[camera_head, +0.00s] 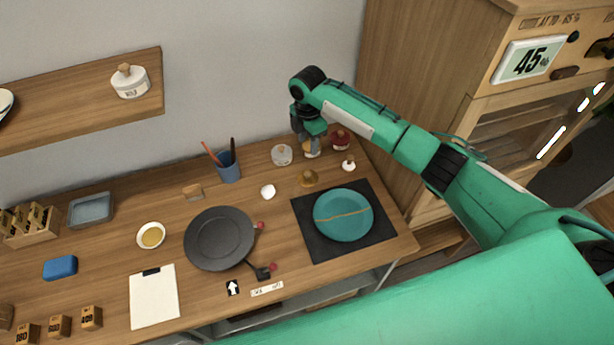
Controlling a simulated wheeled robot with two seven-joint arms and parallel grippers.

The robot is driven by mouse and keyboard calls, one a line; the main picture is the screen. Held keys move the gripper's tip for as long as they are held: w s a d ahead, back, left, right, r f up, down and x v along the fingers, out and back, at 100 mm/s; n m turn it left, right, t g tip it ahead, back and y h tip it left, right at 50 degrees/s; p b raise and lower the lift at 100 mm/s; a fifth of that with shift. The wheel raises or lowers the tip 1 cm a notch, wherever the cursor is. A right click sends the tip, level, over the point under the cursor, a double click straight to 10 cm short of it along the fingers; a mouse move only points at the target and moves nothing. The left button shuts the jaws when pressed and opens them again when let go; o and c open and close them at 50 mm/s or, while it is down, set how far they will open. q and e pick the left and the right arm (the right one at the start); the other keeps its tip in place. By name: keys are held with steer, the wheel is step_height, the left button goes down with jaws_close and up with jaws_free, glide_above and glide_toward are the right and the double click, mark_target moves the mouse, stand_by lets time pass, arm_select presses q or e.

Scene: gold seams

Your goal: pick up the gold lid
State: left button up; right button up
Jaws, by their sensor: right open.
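A small gold lid (308,178) lies on the wooden table, left of and behind the teal plate. My right gripper (312,145) points down behind the lid, over a small pale jar (313,154) with a tan part. The gripper is open and partly hides this jar; I cannot tell whether they touch. The gold lid is apart from the gripper and in clear view. My left gripper is not in view.
A whitish jar (281,155), a dark red jar (340,140) and a small white lid (348,164) stand near the gripper. A teal plate with a gold seam (343,225) lies on a black mat (322,248). A cup of brushes (229,168) stands left.

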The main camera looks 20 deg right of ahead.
steer(key=b, duration=0.7)
glide_above(307, 174)
steer(key=w, duration=0.1)
steer(key=f, duration=0.8)
steer(key=shift+d, duration=0.25)
steer(key=f+b, duration=0.3)
steer(key=s+f+b, duration=0.1)
steer(key=f, duration=0.1)
steer(key=shift+a+f+b, duration=0.1)
steer(key=shift+a+b, duration=0.1)
steer(key=shift+b, duration=0.2)
steer(key=shift+c, duration=0.5)
jaws_close()
